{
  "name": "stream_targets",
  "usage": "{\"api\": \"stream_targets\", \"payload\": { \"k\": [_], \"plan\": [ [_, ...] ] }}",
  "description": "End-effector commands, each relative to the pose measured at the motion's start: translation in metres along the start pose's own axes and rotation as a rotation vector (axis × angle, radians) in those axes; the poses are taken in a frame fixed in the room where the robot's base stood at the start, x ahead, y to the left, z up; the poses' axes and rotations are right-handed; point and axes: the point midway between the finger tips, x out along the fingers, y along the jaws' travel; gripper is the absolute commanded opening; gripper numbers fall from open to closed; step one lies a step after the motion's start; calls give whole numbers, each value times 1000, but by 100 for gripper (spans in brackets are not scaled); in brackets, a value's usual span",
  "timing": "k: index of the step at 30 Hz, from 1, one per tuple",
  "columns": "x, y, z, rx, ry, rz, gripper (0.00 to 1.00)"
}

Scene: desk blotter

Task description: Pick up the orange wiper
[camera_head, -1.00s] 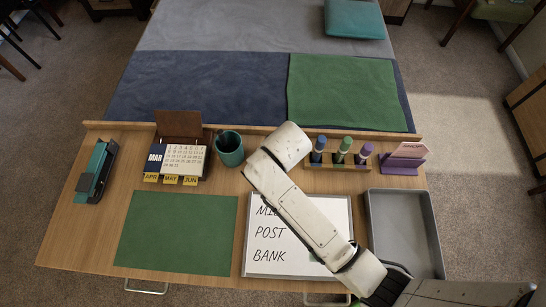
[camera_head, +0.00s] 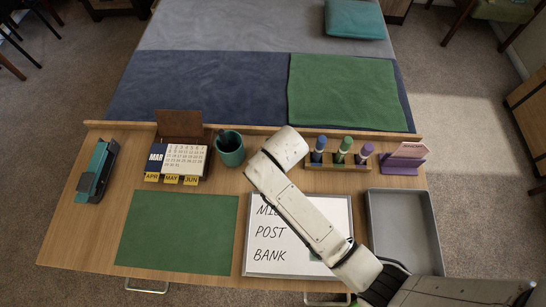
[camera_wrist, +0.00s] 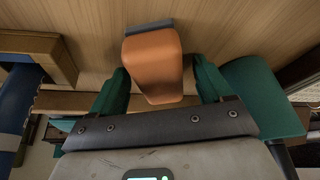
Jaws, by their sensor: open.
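The orange wiper (camera_wrist: 153,62), a rounded block with a dark grey strip along one edge, shows in the wrist view over the wooden desktop. My gripper (camera_wrist: 160,72) is open, with one green finger on each side of the wiper. A narrow gap seems to show beside the wiper; I cannot tell whether either finger touches it. In the head view I see neither the wiper nor the fingers; my white arm covers the desk between the mug and the marker rack.
A green mug (camera_head: 230,150) stands left of my arm's far end, and a wooden rack (camera_head: 338,167) with markers stands right of it. A whiteboard (camera_head: 268,266) lies under my arm. A grey tray (camera_head: 430,230) is at right. The green blotter (camera_head: 178,235) is clear.

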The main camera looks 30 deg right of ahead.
Motion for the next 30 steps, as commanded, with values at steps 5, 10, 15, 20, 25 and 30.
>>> {"api": "stream_targets", "payload": {
  "k": [5,10,15,20,25,30],
  "plan": [
    [1,0,0,0,0,0,79],
    [1,0,0,0,0,0,78],
    [1,0,0,0,0,0,62],
    [1,0,0,0,0,0,46],
    [1,0,0,0,1,0,30],
    [1,0,0,0,1,0,18]
  ]
}}
